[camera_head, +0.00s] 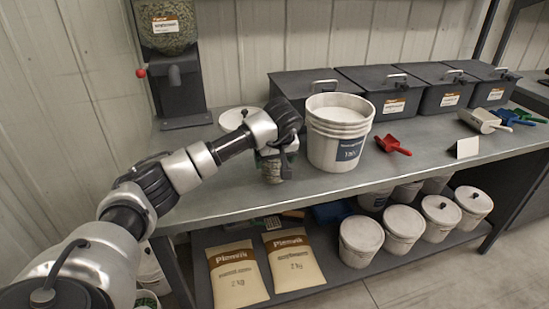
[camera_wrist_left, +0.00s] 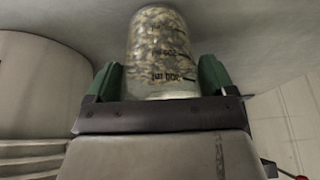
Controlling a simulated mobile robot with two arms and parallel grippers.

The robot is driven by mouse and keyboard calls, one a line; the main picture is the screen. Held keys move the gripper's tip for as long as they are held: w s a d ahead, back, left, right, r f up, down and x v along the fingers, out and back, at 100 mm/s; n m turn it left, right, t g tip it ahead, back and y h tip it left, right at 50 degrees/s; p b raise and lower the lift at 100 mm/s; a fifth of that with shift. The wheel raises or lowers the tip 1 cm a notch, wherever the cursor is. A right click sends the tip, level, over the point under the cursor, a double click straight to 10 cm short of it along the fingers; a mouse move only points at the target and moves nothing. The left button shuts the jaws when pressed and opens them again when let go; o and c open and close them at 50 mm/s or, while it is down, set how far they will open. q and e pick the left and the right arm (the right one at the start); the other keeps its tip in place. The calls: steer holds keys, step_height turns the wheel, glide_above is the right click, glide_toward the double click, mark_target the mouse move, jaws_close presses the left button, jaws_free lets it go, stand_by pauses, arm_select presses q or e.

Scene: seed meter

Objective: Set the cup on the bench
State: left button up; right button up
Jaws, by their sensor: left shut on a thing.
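The cup (camera_wrist_left: 158,45) is clear with dark volume marks and holds pale and brown seeds. In the wrist view it sits between the two green fingertips of my left gripper (camera_wrist_left: 158,82), which is shut on it. In the head view the left gripper (camera_head: 275,152) is over the grey bench (camera_head: 220,187), just left of the white bucket. The cup (camera_head: 272,170) shows only partly below the gripper, near the bench top. I cannot tell whether its base touches the bench. My right gripper is not in view.
The white bucket (camera_head: 338,138) stands close to the right of the cup. A seed dispenser (camera_head: 178,75) with a red knob stands at the back left. A red scoop (camera_head: 392,145) and dark lidded bins (camera_head: 385,100) are farther right. The bench front left is clear.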

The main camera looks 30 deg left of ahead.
arm_select(q)
steer(key=o, duration=0.9)
steer(key=shift+f, duration=0.1)
steer(key=v, duration=1.2)
